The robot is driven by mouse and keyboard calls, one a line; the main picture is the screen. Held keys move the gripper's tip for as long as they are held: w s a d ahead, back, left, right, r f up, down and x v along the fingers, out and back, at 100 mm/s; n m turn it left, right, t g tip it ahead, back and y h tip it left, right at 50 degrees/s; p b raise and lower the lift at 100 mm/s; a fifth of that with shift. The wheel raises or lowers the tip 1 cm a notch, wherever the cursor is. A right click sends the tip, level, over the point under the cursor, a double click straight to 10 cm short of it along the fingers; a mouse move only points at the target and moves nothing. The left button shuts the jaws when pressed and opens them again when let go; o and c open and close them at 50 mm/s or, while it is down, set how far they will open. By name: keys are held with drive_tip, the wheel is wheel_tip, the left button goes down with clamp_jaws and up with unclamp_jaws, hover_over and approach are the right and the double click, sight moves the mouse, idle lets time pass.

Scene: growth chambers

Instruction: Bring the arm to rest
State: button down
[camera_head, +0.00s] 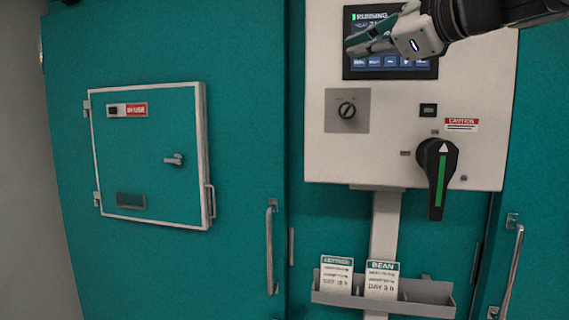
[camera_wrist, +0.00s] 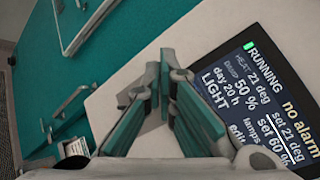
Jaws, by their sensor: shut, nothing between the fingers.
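My gripper (camera_head: 352,46) is at the top right of the head view, in front of the touch screen (camera_head: 392,62) on the white control panel (camera_head: 390,125). Its fingers are shut with nothing between them. In the wrist view, the two green-faced fingers (camera_wrist: 166,68) come together at their tips. The screen (camera_wrist: 262,105) is to the right of them there and reads RUNNING and "no alarm". I cannot tell whether the fingertips touch the panel; a gap seems to show. My arm reaches in from the upper right.
A small hatch (camera_head: 150,155) with an IN USE label is shut on the green door at left. The panel has a key switch (camera_head: 347,110) and a large black rotary handle (camera_head: 437,175) with its green bar upright. A tray (camera_head: 425,297) below holds LETTUCE and BEAN cards (camera_head: 382,280).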

drive_tip(key=s+d+f+n+g+h, duration=0.1)
drive_tip(key=s+f+n+g+h, duration=0.2)
drive_tip(key=f, duration=1)
drive_tip(key=s+d+f+n+g+h, duration=0.2)
drive_tip(key=s+f+n+g+h, duration=0.1)
drive_tip(key=s+f+n, duration=0.7)
drive_tip(key=s+d+f+n+g+h, duration=0.2)
drive_tip(key=s+f+n, duration=0.5)
drive_tip(key=s+f, duration=0.5)
wheel_tip(320, 180, down, 5)
drive_tip(key=shift+s+r+g+h, duration=0.2)
drive_tip(key=shift+s+g+h, duration=0.2)
drive_tip(key=shift+g, duration=0.3)
